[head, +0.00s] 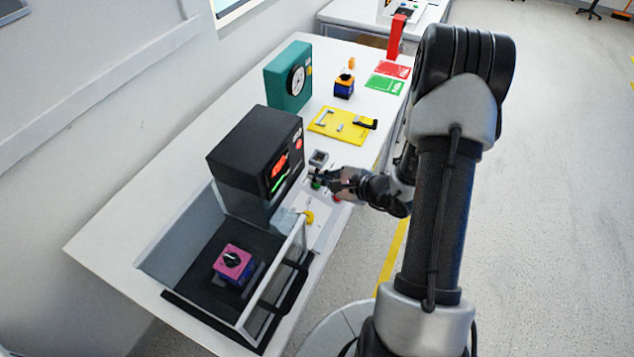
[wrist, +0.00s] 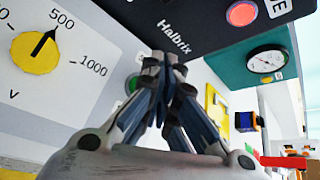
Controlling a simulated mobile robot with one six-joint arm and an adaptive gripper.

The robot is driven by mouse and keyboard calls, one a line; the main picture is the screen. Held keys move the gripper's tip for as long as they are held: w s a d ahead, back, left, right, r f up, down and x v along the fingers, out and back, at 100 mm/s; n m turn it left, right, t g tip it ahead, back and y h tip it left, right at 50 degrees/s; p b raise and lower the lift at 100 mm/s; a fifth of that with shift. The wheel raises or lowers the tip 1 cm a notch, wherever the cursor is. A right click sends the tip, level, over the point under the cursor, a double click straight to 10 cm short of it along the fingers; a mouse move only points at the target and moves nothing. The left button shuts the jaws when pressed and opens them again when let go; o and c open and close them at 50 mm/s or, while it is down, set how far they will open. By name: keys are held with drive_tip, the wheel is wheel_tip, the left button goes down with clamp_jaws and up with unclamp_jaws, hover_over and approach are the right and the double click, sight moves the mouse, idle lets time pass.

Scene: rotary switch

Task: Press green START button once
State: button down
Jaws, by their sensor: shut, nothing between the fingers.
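The green START button (head: 316,185) sits on the pale control panel (head: 322,228) in front of the black instrument box. My gripper (head: 322,175) is beside and partly over it in the head view. In the wrist view my gripper (wrist: 165,58) is shut and empty, its fingertips together just right of the green button (wrist: 132,84). The fingers cover part of the button there. I cannot tell whether they touch it. Any label on the button is unreadable.
The yellow rotary knob (wrist: 36,52) on the panel points near 500. A red button (head: 337,199) lies close to my gripper. The black box (head: 256,160), a clear-sided test enclosure (head: 270,315) and a yellow plate (head: 335,128) stand around the panel.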

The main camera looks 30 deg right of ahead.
sight(325, 193)
drive_tip(key=shift+r, duration=0.1)
drive_tip(key=r+p, duration=0.2)
drive_tip(key=r, duration=0.1)
drive_tip(key=s+d+r, duration=0.1)
drive_tip(key=shift+s+r+p, duration=0.1)
drive_tip(key=shift+r+p, duration=0.2)
drive_tip(key=shift+p, duration=0.1)
idle(0.6)
